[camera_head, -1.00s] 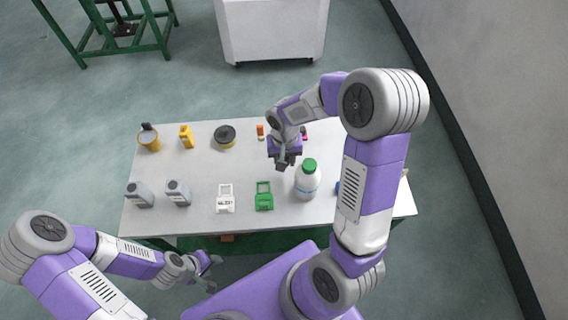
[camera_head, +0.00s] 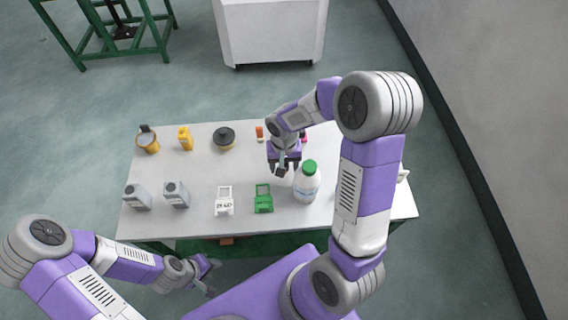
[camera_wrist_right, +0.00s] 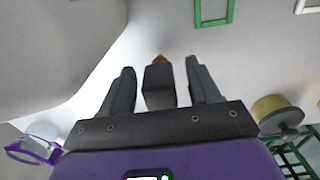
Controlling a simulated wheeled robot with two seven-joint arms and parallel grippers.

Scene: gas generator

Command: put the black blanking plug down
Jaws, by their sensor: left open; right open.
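The black blanking plug (camera_head: 281,172) is a small dark block on the white table, left of the green-capped bottle. In the right wrist view the plug (camera_wrist_right: 160,87) shows as a dark block with a brass-coloured tip, between the fingers with a gap on each side. My right gripper (camera_head: 284,163) is open around it; its fingers (camera_wrist_right: 160,92) appear not to touch it. Whether the plug's underside rests fully on the table is hard to see. My left gripper (camera_head: 208,272) is open and empty, in front of the table's near edge.
A white bottle with a green cap (camera_head: 307,185) stands close right of the plug. A green frame-like item (camera_head: 264,199) and a white one (camera_head: 224,202) are nearby. Grey containers (camera_head: 176,195), a black-lidded tin (camera_head: 224,139) and a yellow bottle (camera_head: 186,139) stand left. The table's centre-left (camera_head: 190,165) is clear.

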